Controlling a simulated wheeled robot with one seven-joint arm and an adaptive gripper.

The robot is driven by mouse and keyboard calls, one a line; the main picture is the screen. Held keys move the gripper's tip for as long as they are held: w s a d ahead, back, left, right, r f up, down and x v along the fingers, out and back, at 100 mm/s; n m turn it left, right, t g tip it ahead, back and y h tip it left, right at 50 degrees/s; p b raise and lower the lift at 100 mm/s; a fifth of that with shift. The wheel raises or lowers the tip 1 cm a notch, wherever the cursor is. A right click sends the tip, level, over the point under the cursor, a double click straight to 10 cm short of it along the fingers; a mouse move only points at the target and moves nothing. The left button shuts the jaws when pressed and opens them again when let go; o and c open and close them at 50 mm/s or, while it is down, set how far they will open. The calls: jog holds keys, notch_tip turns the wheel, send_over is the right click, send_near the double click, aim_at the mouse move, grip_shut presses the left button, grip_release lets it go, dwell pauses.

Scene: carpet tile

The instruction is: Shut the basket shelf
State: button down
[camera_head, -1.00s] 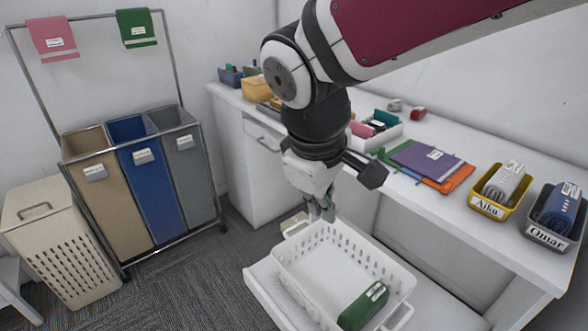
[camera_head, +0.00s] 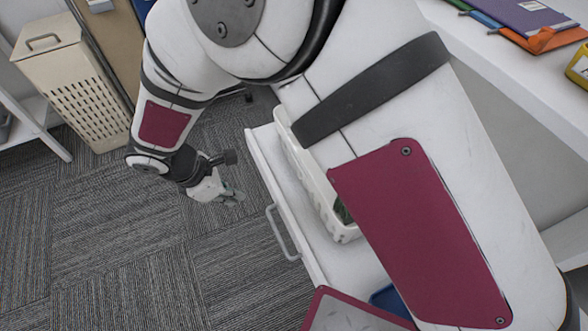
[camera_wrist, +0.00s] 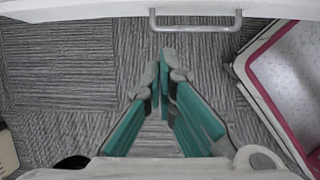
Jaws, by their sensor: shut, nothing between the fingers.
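The basket shelf (camera_head: 262,160) is a white pull-out shelf, standing out from under the white counter. Its front carries a grey bar handle (camera_head: 282,234). A white slotted basket (camera_head: 335,222) sits on it, largely hidden behind my arm, with a bit of a green item (camera_head: 342,211) showing. My gripper (camera_head: 236,197) is low over the carpet, in front of the shelf front and apart from it. In the wrist view my gripper's teal fingers (camera_wrist: 166,56) are together and empty, pointing toward the shelf front (camera_wrist: 80,10) and its handle (camera_wrist: 196,27), with a gap between.
The counter (camera_head: 475,45) holds purple and orange folders (camera_head: 530,20) at the upper right. Carpet (camera_head: 120,240) left of the shelf is clear.

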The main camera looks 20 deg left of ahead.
jog(key=f, duration=0.2)
jog(key=b, duration=0.4)
send_over(268, 212)
jog(key=shift+s+d+f, duration=0.1)
jog(key=shift+f, duration=4.05)
jog(key=w+d+p, duration=0.1)
jog(key=w+d, duration=0.7)
jog(key=w, duration=0.1)
jog(key=w+d+p, duration=0.1)
jog(key=w+d, duration=0.6)
jog(key=w, duration=0.2)
jog(key=w+d+p, duration=0.1)
jog(key=w+d, duration=0.7)
jog(key=w, duration=0.1)
jog(key=shift+w+d, duration=0.2)
jog(key=shift+d, duration=0.15)
